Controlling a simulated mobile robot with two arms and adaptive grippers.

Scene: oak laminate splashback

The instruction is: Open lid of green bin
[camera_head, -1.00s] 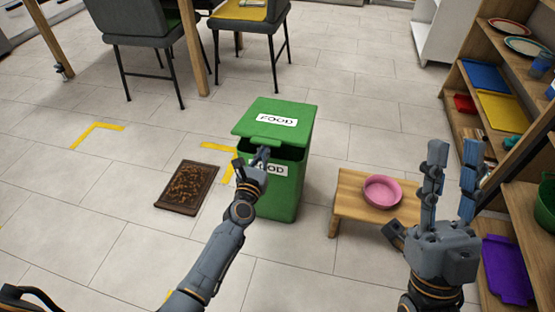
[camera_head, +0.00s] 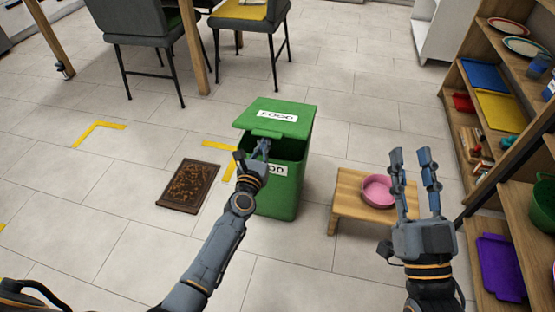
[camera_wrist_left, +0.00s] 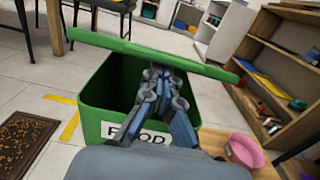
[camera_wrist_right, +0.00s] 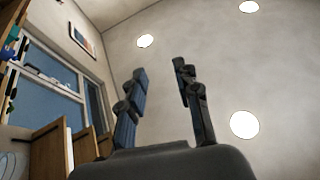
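The green bin (camera_head: 285,200) stands on the floor, with a white FOOD label on its front. Its green lid (camera_head: 290,112), also labelled FOOD, is partly raised, leaving a dark gap at the front. My left gripper (camera_head: 263,147) has its fingers in that gap, under the lid's front edge. In the left wrist view, the fingers (camera_wrist_left: 160,78) are together below the lid (camera_wrist_left: 160,52), over the bin's opening (camera_wrist_left: 118,85); nothing shows between them. Whether they touch the lid is unclear. My right gripper (camera_head: 411,158) is open and empty, pointing up, right of the bin.
A low wooden stool (camera_head: 348,205) with a pink bowl (camera_head: 377,189) stands right of the bin. A brown mat (camera_head: 188,186) lies to the left. Wooden shelves (camera_head: 510,150) line the right side. Chairs (camera_head: 140,25) stand behind. Floor in front is clear.

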